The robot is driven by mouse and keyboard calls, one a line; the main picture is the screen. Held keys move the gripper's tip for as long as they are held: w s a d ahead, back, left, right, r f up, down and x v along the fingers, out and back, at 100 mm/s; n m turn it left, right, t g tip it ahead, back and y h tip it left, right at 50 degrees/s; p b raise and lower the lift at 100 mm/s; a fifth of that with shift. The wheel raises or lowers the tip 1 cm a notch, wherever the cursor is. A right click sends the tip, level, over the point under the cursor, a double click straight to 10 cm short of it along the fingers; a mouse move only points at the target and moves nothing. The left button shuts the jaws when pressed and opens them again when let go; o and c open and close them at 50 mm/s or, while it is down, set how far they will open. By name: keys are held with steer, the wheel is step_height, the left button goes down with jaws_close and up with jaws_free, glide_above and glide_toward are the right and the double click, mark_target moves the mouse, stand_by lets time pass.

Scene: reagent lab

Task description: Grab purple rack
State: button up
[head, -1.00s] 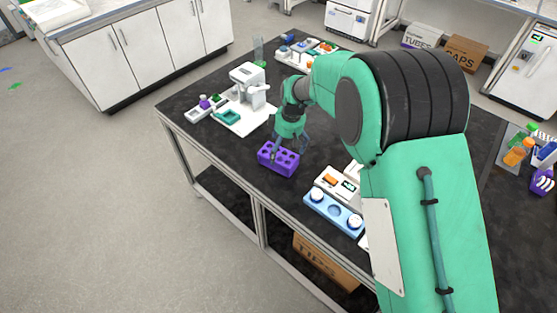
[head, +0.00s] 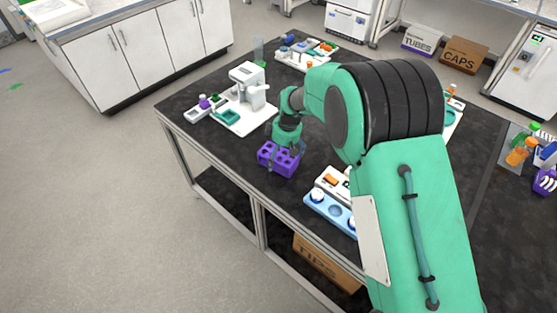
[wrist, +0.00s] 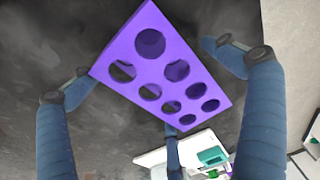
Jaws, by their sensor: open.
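My gripper (head: 290,150) is open and low over the rack in the head view. The left fingertip is close to a corner of the rack; I cannot tell if it touches. A gap shows between the right fingertip and the rack.
A white device on a tray (head: 240,122) stands behind and left of the rack. A blue and white station (head: 330,210) is close on the right. Bottles (head: 518,152) stand at the far right. Bare black bench lies between the rack and these things.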

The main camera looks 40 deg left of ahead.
mark_target(281, 151)
steer(key=shift+c, duration=0.5)
steer(key=c, duration=1.1)
steer(key=shift+r, duration=0.1)
steer(key=shift+r+p, duration=1.15)
steer(key=shift+r, duration=3.8)
